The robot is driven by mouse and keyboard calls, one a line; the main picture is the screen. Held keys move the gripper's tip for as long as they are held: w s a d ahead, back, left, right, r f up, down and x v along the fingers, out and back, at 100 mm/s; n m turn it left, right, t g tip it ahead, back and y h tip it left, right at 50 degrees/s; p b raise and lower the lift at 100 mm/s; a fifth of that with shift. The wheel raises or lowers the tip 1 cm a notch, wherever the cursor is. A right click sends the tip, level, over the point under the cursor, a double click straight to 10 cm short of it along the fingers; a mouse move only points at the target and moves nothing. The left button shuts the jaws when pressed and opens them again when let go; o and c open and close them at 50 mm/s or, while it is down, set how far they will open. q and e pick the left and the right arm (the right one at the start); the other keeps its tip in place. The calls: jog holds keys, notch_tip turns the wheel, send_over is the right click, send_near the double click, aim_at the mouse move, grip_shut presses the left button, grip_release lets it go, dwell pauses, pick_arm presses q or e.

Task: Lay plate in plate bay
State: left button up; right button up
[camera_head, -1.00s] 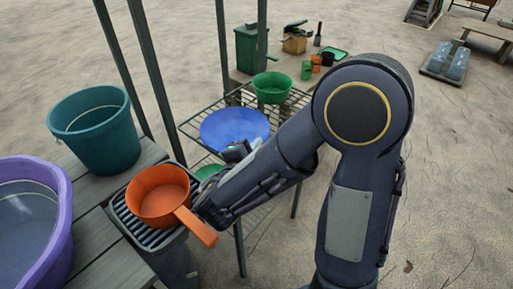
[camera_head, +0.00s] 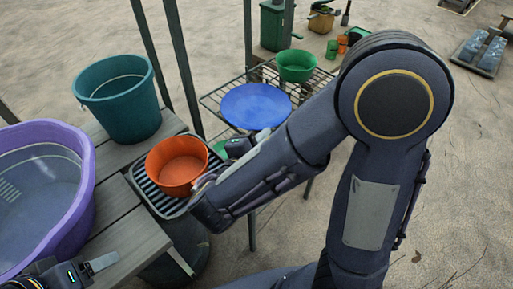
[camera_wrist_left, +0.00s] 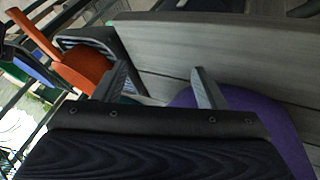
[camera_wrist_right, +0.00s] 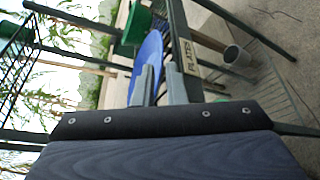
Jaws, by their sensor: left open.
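The blue plate (camera_head: 256,106) is at the front of the wire rack, roughly level; whether it rests on the wires or hangs just above them cannot be told. My right gripper (camera_head: 262,134) is at its near rim, partly hidden by my arm. In the right wrist view its fingers (camera_wrist_right: 160,80) stand close together, one on each side of the edge of the blue plate (camera_wrist_right: 152,47). A PLATES label (camera_wrist_right: 188,57) marks the rack bar beside it. My left gripper (camera_head: 95,268) is open and empty over the wooden bench; its fingers show in the left wrist view (camera_wrist_left: 160,85).
A green bowl (camera_head: 297,66) stands behind the plate on the rack (camera_head: 215,101). An orange pan (camera_head: 177,166) sits on a slatted drainer, its handle behind my arm. A teal bucket (camera_head: 120,100) and a purple tub (camera_head: 70,215) stand on the bench (camera_head: 130,245).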

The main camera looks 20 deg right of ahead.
pick_arm(q)
jog(key=shift+r, duration=0.1)
pick_arm(e)
jog(key=f+v, duration=0.1)
jog(key=v, duration=0.3)
jog(key=s+d+f+m+g+y, duration=0.5)
jog(key=s+d+m+g+y, duration=0.15)
jog(key=s+d+g, duration=0.4)
jog(key=s+a+r+m+t+y, duration=0.1)
jog(key=a+r+m+t+y, duration=0.2)
jog(key=m+y, duration=0.6)
jog(key=shift+a+t, duration=1.2)
jog(key=shift+t, duration=0.05)
jog(key=shift+s+r+m, duration=0.15)
jog(key=shift+m, duration=0.1)
pick_arm(q)
notch_tip(320, 180, up, 18)
jog(key=p, duration=1.7)
jog(key=shift+p, duration=0.4)
pick_arm(e)
notch_tip(320, 180, up, 18)
jog(key=shift+f, duration=0.2)
